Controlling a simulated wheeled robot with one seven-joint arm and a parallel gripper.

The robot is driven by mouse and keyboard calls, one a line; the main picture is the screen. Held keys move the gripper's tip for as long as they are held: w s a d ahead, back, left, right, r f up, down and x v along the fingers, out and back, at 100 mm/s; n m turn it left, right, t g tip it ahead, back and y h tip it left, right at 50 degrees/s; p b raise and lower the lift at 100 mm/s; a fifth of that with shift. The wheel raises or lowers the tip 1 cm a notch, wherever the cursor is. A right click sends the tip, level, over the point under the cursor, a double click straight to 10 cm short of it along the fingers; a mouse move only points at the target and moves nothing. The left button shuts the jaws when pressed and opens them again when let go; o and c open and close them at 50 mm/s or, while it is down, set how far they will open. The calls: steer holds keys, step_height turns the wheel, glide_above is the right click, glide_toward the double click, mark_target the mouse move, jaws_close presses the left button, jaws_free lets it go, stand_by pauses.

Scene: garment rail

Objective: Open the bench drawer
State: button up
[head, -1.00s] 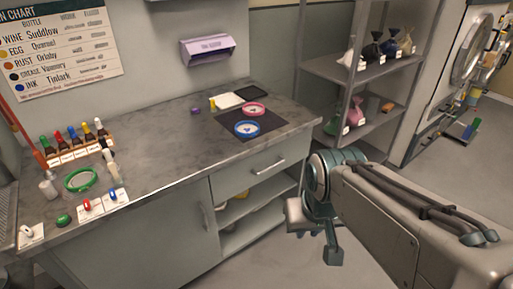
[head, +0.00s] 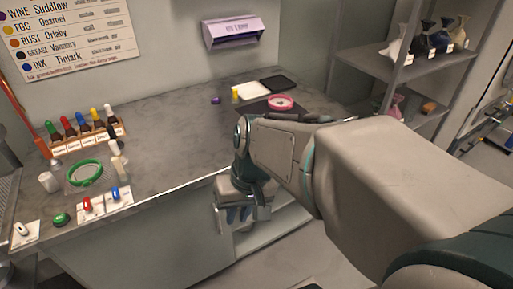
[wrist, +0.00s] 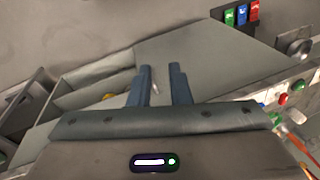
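The bench (head: 165,150) has a grey stone top. Its drawer, under the right part of the top, is almost wholly hidden behind my arm and gripper in the head view, so I cannot see how far it is open. My gripper (head: 238,216) points down in front of the bench cabinet, below the top's front edge. In the wrist view my gripper (wrist: 163,72) has its two blue fingers apart. A small silvery handle (wrist: 155,88) shows between them; I cannot tell whether it belongs to the drawer or the door, and no grip on it shows.
Open shelves (wrist: 85,78) lie beside a plain grey panel (wrist: 205,55) in the wrist view. A metal shelf unit (head: 400,68) stands at the right.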

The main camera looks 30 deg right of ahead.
steer(key=w+f+m+y+b, duration=0.3)
steer(key=w+f+y+b, duration=0.3)
steer(key=f, duration=0.5)
steer(key=w+d+f+m+t+y+b, duration=0.35)
steer(key=w+d+f+t+b, duration=0.3)
steer(key=b, duration=0.25)
steer(key=d+f+m+t+h+b, duration=0.3)
steer(key=d+f+t+h, duration=0.1)
steer(key=d, duration=0.6)
steer(key=w+d+f+m+t+h+b, duration=0.1)
steer(key=d+f+m+t+h+b, duration=0.3)
steer(key=d, duration=0.5)
steer(key=d+f+m+t+h+b, duration=0.25)
steer(key=d+f+t, duration=0.25)
steer(key=d, duration=0.5)
steer(key=b+x, duration=0.2)
steer(key=x, duration=1.1)
steer(key=shift+w, duration=0.35)
jaws_close()
